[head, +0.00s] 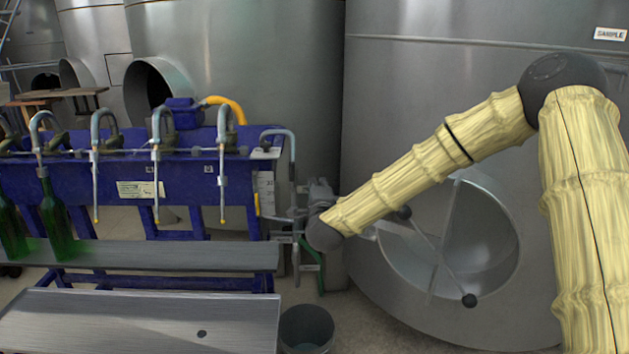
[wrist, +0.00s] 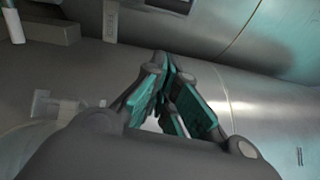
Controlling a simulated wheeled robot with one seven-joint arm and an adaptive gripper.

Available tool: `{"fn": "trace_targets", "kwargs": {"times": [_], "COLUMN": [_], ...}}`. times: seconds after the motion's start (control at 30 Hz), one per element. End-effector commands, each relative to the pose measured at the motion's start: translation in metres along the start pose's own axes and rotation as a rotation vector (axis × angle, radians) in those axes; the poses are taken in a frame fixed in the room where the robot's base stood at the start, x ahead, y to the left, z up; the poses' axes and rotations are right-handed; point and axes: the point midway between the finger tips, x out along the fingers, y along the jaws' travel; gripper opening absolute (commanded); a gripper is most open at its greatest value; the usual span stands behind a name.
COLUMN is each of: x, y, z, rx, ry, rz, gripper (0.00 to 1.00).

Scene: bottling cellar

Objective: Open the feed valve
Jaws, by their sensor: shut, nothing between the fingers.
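My gripper (wrist: 166,62) shows in the wrist view with its teal-padded fingers drawn together at the tips and nothing held between them. Bare grey tank metal lies behind the fingers, and they touch nothing that I can make out. In the head view my arm reaches down to the left, toward the right end of the blue filler. There a grey upright pipe (head: 293,180) with fittings stands close to the end of my arm. I cannot tell for certain which fitting is the feed valve. Part of that area is hidden by my arm.
The blue bottle filler (head: 105,182) with its hanging spouts stands at the left. Green bottles (head: 57,222) stand on its shelf (head: 180,254). A grey bucket (head: 306,330) sits on the floor. A big steel tank (head: 420,90) with a round open hatch (head: 485,240) stands behind my arm.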

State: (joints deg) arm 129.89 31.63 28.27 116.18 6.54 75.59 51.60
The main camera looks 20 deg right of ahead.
Motion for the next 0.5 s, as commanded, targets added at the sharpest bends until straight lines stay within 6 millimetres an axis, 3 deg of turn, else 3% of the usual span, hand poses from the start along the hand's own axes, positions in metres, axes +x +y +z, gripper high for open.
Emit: {"fn": "trace_targets", "kwargs": {"times": [0.2, 0.5], "x": [-0.029, -0.039], "y": [0.001, 0.000], "z": [0.000, 0.001], "rx": [0.001, 0.001], "ry": [0.000, -0.001], "rz": [0.001, 0.000], "gripper": [0.00, 0.00]}}
